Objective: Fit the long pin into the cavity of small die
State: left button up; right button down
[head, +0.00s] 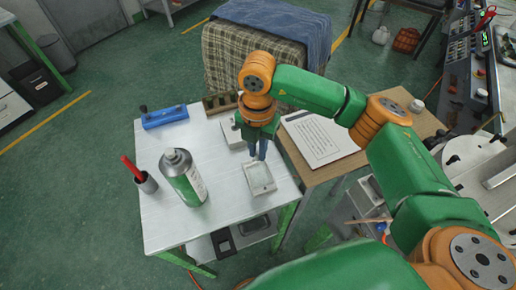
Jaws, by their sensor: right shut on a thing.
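A small pale grey die (260,179) with a shallow recessed top lies flat near the right edge of the white table. My right gripper (257,154) points down just behind and above it. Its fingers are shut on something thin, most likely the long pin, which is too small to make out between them. I cannot tell whether it touches the die. A second grey block (231,134) sits behind, left of the right gripper and partly hidden by it. My left gripper is not in view.
On the white table (223,225) stand a spray can (184,178), a dark cup (147,183) with a red-handled tool and a blue holder (164,117). A brown slotted rack (217,104) is at the back. A wooden table (322,172) with a paper sheet (319,137) adjoins on the right.

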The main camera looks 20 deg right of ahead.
jog(key=b, duration=0.5)
send_over(258, 176)
jog(key=f, duration=0.6)
jog(key=shift+w+d, duration=0.1)
jog(key=shift+w, duration=0.25)
jog(key=shift+r, duration=0.1)
dwell(0.6)
jog(key=shift+f+b, duration=0.9)
jog(key=shift+b, duration=0.1)
jog(key=c, duration=0.8)
grip_release()
jog(key=shift+o, duration=0.2)
jog(key=shift+r, duration=0.1)
